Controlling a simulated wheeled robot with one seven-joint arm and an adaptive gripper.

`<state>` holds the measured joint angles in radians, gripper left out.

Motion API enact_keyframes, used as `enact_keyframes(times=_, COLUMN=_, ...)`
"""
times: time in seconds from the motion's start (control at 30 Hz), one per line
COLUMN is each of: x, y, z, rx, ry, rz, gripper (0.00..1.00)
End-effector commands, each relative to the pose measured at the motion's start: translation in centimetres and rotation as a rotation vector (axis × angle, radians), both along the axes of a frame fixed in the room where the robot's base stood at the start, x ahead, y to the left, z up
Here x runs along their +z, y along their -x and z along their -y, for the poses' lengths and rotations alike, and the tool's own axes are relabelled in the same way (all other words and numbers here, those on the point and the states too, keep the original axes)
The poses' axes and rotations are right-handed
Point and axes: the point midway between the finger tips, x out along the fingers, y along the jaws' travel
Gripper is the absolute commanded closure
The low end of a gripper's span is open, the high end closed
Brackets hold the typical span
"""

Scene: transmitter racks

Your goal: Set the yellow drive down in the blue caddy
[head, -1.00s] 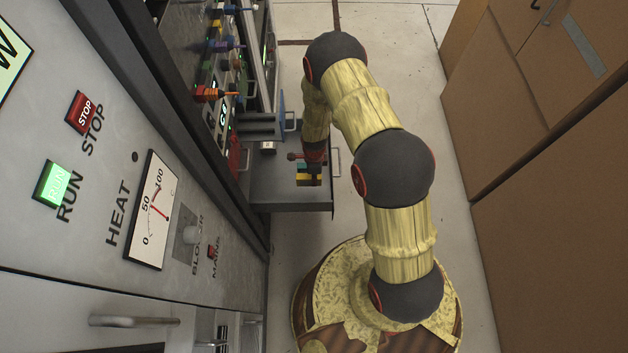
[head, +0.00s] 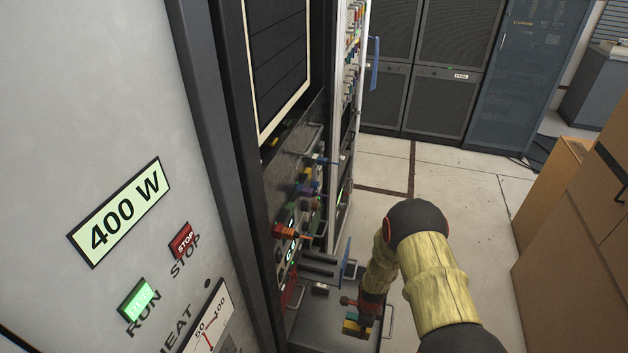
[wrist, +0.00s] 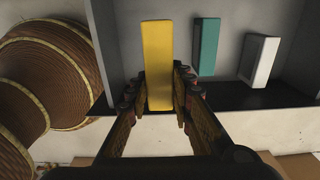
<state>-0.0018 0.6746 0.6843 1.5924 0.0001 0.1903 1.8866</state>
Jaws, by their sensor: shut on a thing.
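The yellow drive (wrist: 157,60) stands between the fingers of my gripper (wrist: 159,100) in the wrist view, and the gripper is shut on it. In the head view, my gripper (head: 366,308) is low over the pulled-out grey drawer (head: 325,325), with the yellow drive (head: 350,327) small beneath it. A teal block (wrist: 206,46) and a white block (wrist: 260,60) stand to the right of the drive in the wrist view. Whether the drive touches the drawer floor is unclear. I cannot pick out a blue caddy for certain.
A blue-grey panel (head: 346,262) sticks out from the rack just above the drawer. An orange knob (head: 288,231) and cables crowd the rack face. A blue handle (head: 374,62) is further back. Brown cabinets (head: 580,240) stand at right; the floor (head: 470,190) between is clear.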

Motion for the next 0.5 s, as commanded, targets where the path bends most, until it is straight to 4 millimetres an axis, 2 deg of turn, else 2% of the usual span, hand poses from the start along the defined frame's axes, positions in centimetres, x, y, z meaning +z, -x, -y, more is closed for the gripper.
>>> enact_keyframes(times=0.17, x=0.9, y=-0.1, z=0.0, rx=0.000, ry=0.000, rz=0.002, gripper=1.00)
enact_keyframes(times=0.27, x=2.8, y=-0.1, z=0.0, rx=0.000, ry=0.000, rz=0.002, gripper=1.00)
enact_keyframes(times=0.47, x=8.0, y=-0.1, z=0.0, rx=0.000, ry=0.000, rz=0.003, gripper=1.00)
enact_keyframes(times=0.5, x=7.5, y=0.0, z=0.0, rx=0.043, ry=0.000, rz=0.000, gripper=1.00)
